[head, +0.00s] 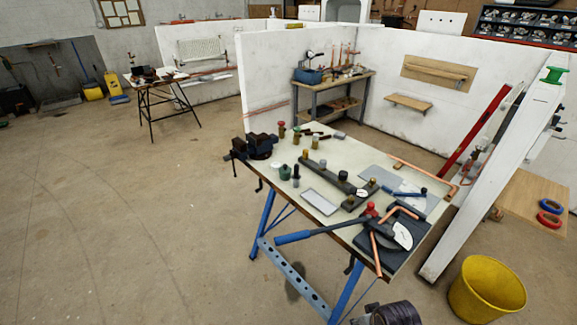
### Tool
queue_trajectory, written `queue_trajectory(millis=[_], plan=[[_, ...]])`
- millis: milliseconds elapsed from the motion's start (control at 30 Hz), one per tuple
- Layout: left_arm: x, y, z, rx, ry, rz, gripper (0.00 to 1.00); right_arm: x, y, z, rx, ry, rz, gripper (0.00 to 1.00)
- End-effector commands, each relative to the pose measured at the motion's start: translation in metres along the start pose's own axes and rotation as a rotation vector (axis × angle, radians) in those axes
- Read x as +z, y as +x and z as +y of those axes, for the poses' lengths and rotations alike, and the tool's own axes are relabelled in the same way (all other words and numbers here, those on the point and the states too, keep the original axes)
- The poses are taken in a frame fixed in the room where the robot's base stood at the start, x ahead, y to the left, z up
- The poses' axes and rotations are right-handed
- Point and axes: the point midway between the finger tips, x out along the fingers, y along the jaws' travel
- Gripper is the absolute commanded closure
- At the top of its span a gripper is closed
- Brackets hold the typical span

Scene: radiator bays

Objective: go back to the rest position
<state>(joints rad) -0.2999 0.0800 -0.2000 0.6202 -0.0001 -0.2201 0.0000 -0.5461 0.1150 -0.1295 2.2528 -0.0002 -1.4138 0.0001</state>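Neither of my grippers shows in the head view. The workbench (335,155) with blue folding legs stands in front of me, a little right of centre. On it lie a long dark fixture (337,183) with brass fittings, a pipe bender (372,231) with a blue handle, bent copper pipe (425,174) and a shallow grey tray (320,201). A dark vise (260,146) sits at its left end. Several small valves and bottles stand near the back edge.
A yellow bucket (487,288) stands on the floor at the lower right. A white panel (500,175) leans beside the bench. A dark object (393,314) is cut off at the bottom edge. White partitions (310,60) stand behind. The floor (120,230) at left is clear.

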Motion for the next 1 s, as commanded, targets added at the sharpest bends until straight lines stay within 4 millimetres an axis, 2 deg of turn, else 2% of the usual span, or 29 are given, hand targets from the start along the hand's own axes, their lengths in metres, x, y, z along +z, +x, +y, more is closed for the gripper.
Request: queue_trajectory(millis=[100, 467, 767, 1000], plan=[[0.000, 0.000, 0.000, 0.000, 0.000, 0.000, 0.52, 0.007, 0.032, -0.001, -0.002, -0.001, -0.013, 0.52], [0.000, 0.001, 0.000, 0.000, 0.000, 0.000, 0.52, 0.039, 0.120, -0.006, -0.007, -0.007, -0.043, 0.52], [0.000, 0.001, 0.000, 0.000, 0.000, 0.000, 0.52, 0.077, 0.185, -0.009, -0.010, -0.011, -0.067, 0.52], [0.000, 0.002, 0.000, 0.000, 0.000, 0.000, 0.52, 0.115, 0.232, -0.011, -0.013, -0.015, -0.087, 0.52]])
